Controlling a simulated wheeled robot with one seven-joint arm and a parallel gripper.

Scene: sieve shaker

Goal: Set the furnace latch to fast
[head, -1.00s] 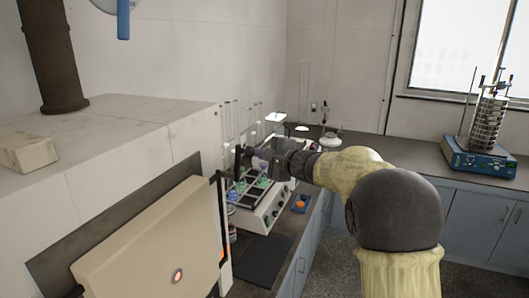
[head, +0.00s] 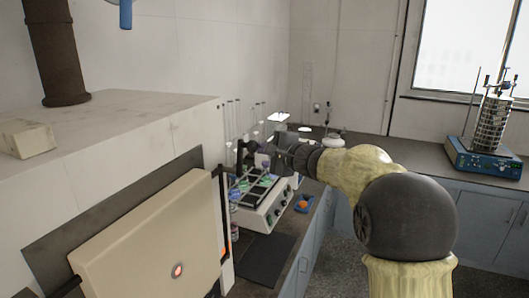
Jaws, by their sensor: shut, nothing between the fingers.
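The furnace (head: 150,110) is a large pale box on the left. Its beige door (head: 140,235) has a small glowing peephole (head: 178,270), and an orange glow shows along the door's right edge. A dark upright bar (head: 223,205) stands at that edge; I cannot tell whether it is the latch or read any setting. My gripper (head: 243,154) is dark, small in view and shut on nothing. It is above the bench, right of the furnace's front edge and apart from the door in the picture. My forearm hides part of the bench behind it.
A white shaker unit (head: 262,215) with knobs and green-topped vessels is just below my gripper. A sieve stack (head: 491,125) stands on a blue base at the far right.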

